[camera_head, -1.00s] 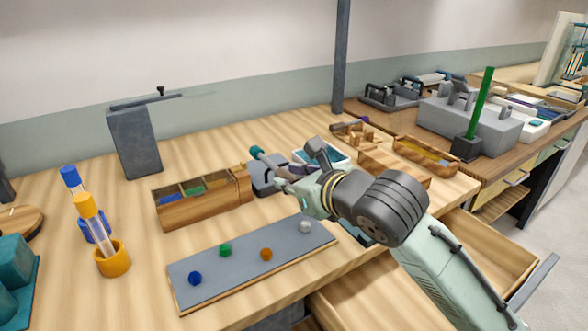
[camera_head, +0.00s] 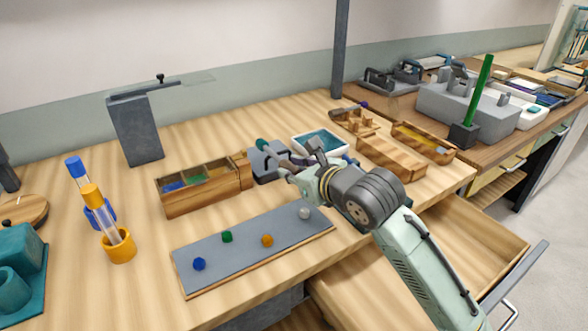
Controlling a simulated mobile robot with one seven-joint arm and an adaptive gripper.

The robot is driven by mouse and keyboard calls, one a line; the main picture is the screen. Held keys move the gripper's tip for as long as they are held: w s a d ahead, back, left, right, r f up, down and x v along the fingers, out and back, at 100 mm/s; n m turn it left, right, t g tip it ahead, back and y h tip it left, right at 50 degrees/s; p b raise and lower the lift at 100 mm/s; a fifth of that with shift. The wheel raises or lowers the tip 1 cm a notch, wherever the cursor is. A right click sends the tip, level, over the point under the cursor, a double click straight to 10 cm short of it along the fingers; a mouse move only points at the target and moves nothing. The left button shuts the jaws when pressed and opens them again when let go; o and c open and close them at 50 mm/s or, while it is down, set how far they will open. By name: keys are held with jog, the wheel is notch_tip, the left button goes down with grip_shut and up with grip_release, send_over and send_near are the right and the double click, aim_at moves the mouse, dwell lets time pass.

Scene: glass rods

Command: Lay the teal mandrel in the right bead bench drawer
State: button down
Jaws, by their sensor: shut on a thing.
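My gripper (camera_head: 287,168) is over the back middle of the bench, by a small grey block. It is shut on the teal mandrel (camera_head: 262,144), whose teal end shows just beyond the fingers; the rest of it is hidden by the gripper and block. The right bead bench drawer (camera_head: 485,243) stands pulled open at the right, to the right of my arm, and the visible part of its inside looks bare. Another drawer (camera_head: 345,285) is open below the bench front, partly hidden by my arm.
A bead board (camera_head: 215,262) lies in front of the gripper. A divided wooden box (camera_head: 198,202) stands to its left, a white tray (camera_head: 338,153) behind it, and wooden racks (camera_head: 390,160) to its right.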

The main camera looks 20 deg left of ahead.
jog(key=shift+f+b, duration=0.65)
jog(key=shift+b, duration=0.25)
jog(key=c, duration=1.4)
grip_release()
jog(key=shift+r, duration=0.1)
